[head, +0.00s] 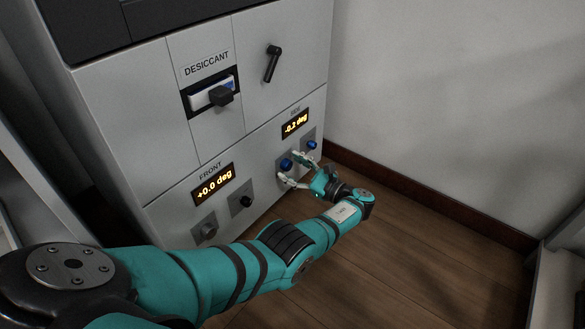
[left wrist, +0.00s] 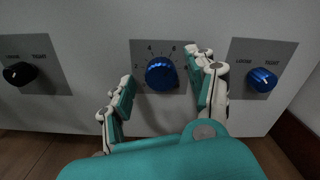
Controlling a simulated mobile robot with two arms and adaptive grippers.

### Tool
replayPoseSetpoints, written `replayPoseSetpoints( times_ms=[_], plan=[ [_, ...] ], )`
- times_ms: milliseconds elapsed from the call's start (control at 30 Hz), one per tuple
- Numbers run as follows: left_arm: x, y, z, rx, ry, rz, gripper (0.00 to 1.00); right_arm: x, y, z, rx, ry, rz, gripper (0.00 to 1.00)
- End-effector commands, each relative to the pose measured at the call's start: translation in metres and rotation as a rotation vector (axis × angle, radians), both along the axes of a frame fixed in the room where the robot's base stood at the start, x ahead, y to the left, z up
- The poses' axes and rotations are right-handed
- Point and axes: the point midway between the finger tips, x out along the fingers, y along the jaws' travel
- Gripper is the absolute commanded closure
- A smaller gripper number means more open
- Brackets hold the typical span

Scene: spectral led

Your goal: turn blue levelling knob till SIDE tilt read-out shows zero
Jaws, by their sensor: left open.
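The blue levelling knob (head: 286,164) sits on a grey dial plate low on the cabinet front; in the left wrist view the knob (left wrist: 161,73) shows numbers around it. The SIDE tilt read-out (head: 295,124) above it shows -0.2 deg. My left gripper (head: 291,169) is open in front of this knob. In the left wrist view the fingers of the gripper (left wrist: 164,88) stand on either side of the knob, with a gap visible at the left; contact at the right is unclear. My right gripper is not in view.
A smaller blue knob (left wrist: 262,80), marked TIGHT at one side, is close right of my fingers. Wall and skirting (head: 420,193) stand at right.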

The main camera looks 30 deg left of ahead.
Motion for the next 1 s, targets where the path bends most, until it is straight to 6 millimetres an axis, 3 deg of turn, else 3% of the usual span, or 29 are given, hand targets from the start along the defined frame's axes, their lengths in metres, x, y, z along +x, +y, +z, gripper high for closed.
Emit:
replayPoseSetpoints(
  times_ms=[267,400,600,1000],
  plan=[
    [-0.003,-0.047,0.0,-0.002,0.001,-0.004,0.43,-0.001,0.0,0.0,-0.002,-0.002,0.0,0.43],
    [-0.003,-0.06,0.0,-0.001,0.003,-0.002,0.43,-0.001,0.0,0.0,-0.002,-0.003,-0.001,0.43],
    [-0.006,-0.07,0.0,-0.001,0.002,0.0,0.43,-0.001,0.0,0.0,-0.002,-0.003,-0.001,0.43],
    [-0.006,-0.072,0.0,0.0,0.001,0.001,0.43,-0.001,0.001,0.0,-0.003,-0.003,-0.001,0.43]
  ],
)
